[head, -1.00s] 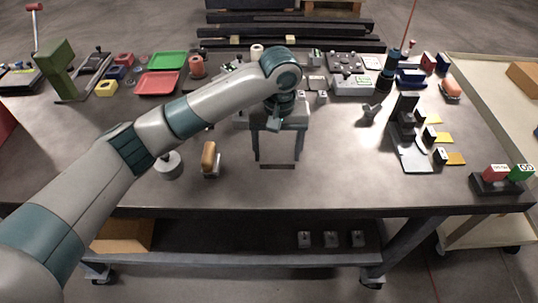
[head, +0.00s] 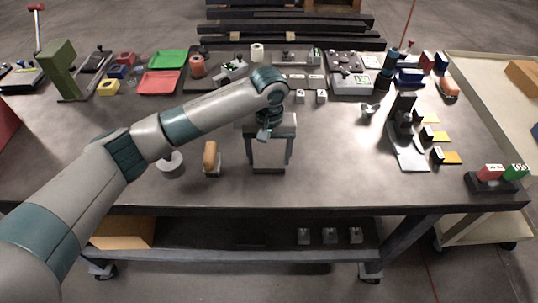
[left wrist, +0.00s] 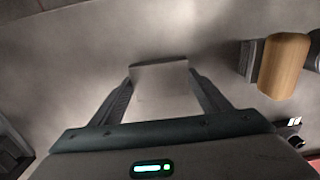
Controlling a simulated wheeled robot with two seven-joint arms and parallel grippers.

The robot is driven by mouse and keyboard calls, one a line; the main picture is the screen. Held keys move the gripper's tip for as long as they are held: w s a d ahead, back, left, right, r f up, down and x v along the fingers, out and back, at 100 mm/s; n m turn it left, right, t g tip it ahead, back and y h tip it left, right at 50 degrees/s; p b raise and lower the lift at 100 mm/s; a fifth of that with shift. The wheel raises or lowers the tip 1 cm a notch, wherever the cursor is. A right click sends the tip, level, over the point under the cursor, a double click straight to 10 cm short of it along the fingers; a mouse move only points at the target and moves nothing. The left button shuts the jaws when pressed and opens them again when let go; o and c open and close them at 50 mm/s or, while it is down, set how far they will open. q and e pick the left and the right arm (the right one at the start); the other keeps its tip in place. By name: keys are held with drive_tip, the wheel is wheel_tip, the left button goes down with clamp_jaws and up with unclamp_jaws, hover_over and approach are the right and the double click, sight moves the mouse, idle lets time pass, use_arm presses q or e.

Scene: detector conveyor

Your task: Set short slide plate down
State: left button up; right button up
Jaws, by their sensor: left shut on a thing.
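My left gripper (head: 269,165) points down over the bare middle of the table (head: 330,185). It is shut on the short slide plate (head: 268,170), a small flat grey piece. In the left wrist view the plate (left wrist: 160,78) spans the space between the two fingers (left wrist: 160,82). In the head view it shows as a thin strip at the fingertips, low over the table or on it; I cannot tell whether it touches. My right gripper is not in view.
A wooden-handled tool (head: 210,158) stands close left of the gripper, with a round grey piece (head: 171,161) beyond it. A black upright fixture (head: 403,115) stands to the right. Trays and small parts fill the back. The table front right of the gripper is clear.

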sight(269, 160)
use_arm(q)
drive_tip(key=shift+f, duration=0.4)
drive_tip(key=o, duration=1.8)
drive_tip(key=shift+f, duration=0.15)
drive_tip(key=shift+s, duration=0.1)
drive_tip(key=shift+r, duration=0.5)
drive_tip(key=shift+r+b, duration=1.9)
drive_tip(key=shift+r, duration=3.7)
